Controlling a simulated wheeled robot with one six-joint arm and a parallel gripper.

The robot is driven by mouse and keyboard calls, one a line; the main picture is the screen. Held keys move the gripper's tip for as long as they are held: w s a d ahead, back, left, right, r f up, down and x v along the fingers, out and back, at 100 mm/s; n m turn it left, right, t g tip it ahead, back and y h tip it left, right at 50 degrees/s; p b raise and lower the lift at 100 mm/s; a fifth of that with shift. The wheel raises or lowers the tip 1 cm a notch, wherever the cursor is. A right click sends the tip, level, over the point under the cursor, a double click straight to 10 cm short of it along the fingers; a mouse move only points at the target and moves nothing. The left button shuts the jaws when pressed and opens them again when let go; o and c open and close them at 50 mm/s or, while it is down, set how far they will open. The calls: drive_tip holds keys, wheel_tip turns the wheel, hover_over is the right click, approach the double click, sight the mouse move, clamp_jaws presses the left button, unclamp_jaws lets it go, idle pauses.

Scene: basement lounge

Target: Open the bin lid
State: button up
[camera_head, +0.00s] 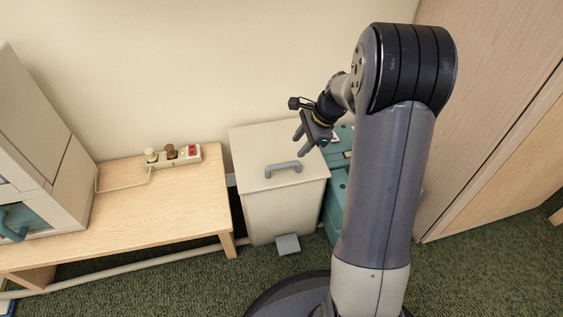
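The bin (280,214) is a cream box standing on the green carpet against the wall. Its lid (258,146) is closed and carries a grey arched handle (283,169) near the front edge. A grey pedal (288,244) sticks out at its base. My gripper (304,143) is above the right rear part of the lid, apart from the handle. Its two fingers are spread, with nothing seen between them. My arm hides part of what lies to the right of the bin.
A low wooden table (150,217) stands left of the bin, bearing a power strip (176,156) with plugs and a white cabinet (40,150). A teal object (336,196) stands close to the bin's right side. A wooden door (490,140) is at right. Carpet (180,285) in front is mostly clear.

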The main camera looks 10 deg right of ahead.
sight(284, 164)
drive_tip(key=b+x, duration=0.4)
drive_tip(key=x, duration=0.6)
drive_tip(key=shift+s+a, duration=0.1)
drive_tip(key=shift+c, duration=0.3)
clamp_jaws()
